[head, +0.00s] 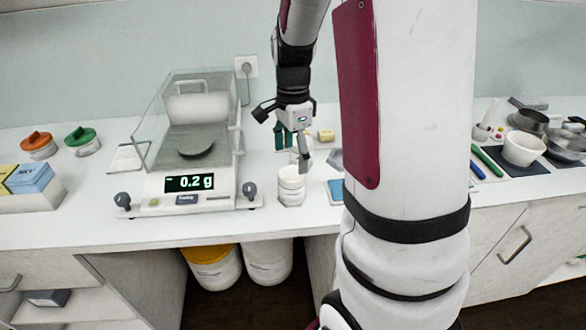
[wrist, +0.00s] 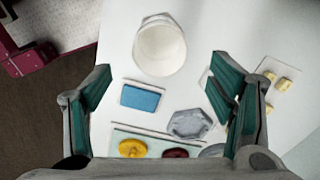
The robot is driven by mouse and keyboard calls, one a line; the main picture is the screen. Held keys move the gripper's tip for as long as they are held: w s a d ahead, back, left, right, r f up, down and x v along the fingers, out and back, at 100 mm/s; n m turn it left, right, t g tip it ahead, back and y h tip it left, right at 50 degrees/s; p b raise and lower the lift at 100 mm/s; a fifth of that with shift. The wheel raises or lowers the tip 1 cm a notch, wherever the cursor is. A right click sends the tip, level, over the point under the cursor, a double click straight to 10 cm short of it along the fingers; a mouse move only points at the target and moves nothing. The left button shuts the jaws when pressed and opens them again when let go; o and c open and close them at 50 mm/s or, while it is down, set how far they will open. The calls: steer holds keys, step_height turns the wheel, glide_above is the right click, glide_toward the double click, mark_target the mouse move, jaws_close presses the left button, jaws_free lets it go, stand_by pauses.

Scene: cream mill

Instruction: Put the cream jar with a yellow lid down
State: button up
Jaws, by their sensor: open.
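My gripper (head: 293,148) is open above the counter, behind and above a white jar (head: 291,186) near the front edge. In the wrist view its fingers (wrist: 160,88) stand wide apart with nothing held between them. The white jar (wrist: 160,48) shows there beyond the fingertips, upright, open-topped and apart from them. A round yellow lid (wrist: 132,148) lies low in the wrist view beside a dark red one (wrist: 175,153). I cannot tell whether a jar is under the yellow lid. No jar clearly wearing a yellow lid shows in the head view.
A blue pad (wrist: 140,98), a grey dish (wrist: 190,123) and yellow blocks (wrist: 285,82) lie nearby. Orange-lidded (head: 38,147) and green-lidded (head: 83,142) jars stand at far left; bowls (head: 523,150) at right.

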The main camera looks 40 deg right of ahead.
steer(key=s+a+r+n+t, duration=0.2)
steer(key=s+a+r+n, duration=0.2)
steer(key=a+r+n, duration=0.5)
steer(key=s+a+r+n+t, duration=0.2)
steer(key=s+a+r+n, duration=0.2)
steer(key=s+a+n, duration=0.5)
steer(key=s+n, duration=0.2)
steer(key=n, duration=0.1)
steer(key=shift+s+r+t, duration=0.2)
steer(key=shift+s+t, duration=0.2)
